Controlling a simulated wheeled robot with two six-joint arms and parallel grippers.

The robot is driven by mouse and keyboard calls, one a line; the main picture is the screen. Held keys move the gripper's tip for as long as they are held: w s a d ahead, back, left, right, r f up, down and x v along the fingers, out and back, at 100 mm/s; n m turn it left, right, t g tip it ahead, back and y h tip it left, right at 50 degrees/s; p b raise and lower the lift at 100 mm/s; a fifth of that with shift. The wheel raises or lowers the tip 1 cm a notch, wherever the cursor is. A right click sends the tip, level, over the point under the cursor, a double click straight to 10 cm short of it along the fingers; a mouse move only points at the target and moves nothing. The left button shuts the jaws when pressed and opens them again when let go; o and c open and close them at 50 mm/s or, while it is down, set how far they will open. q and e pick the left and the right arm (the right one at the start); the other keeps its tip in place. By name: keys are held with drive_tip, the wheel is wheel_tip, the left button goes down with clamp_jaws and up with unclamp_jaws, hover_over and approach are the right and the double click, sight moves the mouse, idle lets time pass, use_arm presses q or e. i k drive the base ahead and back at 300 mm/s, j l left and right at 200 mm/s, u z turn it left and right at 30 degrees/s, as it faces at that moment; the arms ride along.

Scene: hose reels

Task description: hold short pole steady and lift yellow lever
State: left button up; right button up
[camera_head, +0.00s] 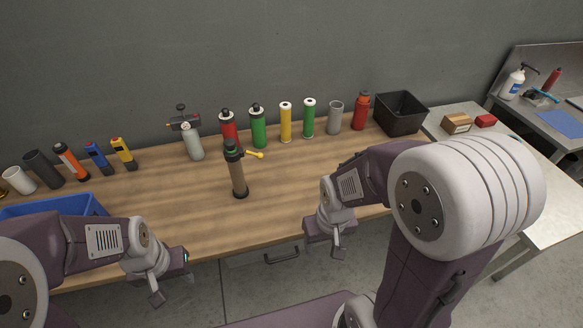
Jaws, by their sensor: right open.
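The short pole (238,178) stands upright on the wooden table, with a brownish body, a dark base and a dark cap. The yellow lever (254,155) sticks out to the right from near its top, about level, with a round knob at its end. My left gripper (174,287) is in front of the table's front edge, to the lower left of the pole, empty, its fingers looking apart. My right gripper (325,252) is open and empty near the table's front edge, to the lower right of the pole. Neither gripper touches the pole or lever.
Several cylinders, including a green one (258,128) and a red bottle (361,112), line the back of the table (290,195). A black bin (401,112) stands at the back right. A blue tray (88,203) is at the left. The table around the pole is clear.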

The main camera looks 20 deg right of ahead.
sight(260, 155)
drive_tip(key=l+u, duration=0.5)
drive_tip(key=l, duration=0.8)
drive_tip(key=k, duration=0.05)
